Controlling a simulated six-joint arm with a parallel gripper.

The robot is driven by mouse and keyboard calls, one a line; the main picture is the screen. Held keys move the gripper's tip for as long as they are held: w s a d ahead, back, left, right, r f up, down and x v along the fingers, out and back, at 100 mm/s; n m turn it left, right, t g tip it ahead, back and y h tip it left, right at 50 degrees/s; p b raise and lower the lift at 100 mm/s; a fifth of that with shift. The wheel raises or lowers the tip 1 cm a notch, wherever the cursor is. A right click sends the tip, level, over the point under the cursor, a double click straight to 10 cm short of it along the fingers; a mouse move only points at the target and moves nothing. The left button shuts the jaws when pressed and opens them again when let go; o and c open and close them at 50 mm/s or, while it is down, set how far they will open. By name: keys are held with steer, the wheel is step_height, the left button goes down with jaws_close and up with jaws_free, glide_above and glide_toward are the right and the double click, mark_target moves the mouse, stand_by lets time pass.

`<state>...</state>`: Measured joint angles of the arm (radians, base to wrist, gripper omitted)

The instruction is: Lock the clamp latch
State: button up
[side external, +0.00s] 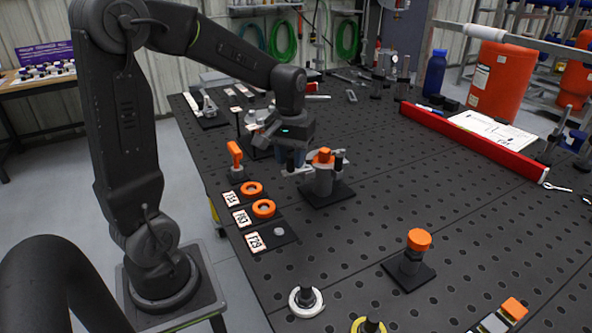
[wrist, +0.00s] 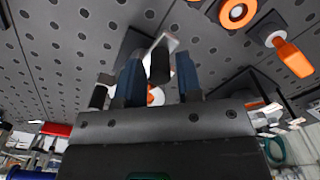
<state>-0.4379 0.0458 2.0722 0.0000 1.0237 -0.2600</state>
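A clamp device stands on a black base plate (side external: 327,194). It has a grey body (side external: 323,182), an orange cap (side external: 323,156) and metal arms with black grips (side external: 338,162). I take it for the clamp latch; whether it is locked I cannot tell. My gripper (side external: 289,158) is at its left side. In the wrist view the two blue fingers (wrist: 159,80) are apart, with a black grip (wrist: 160,63) on a metal arm between them. Gaps show on both sides of the grip. Part of the device is hidden behind my gripper.
An orange-handled fixture (side external: 235,153) and orange rings (side external: 263,208) on labelled plates lie to the left. An orange-capped post (side external: 418,241) stands at the front right. A red beam (side external: 475,142) lies behind. The perforated table (side external: 350,245) is clear between them.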

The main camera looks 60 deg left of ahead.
steer(key=c, duration=0.4)
steer(key=shift+o, duration=0.2)
steer(key=shift+a, duration=0.15)
steer(key=shift+w+a, duration=0.1)
steer(key=shift+a, duration=0.3)
steer(key=shift+w+a, duration=0.25)
steer(key=shift+a, duration=0.2)
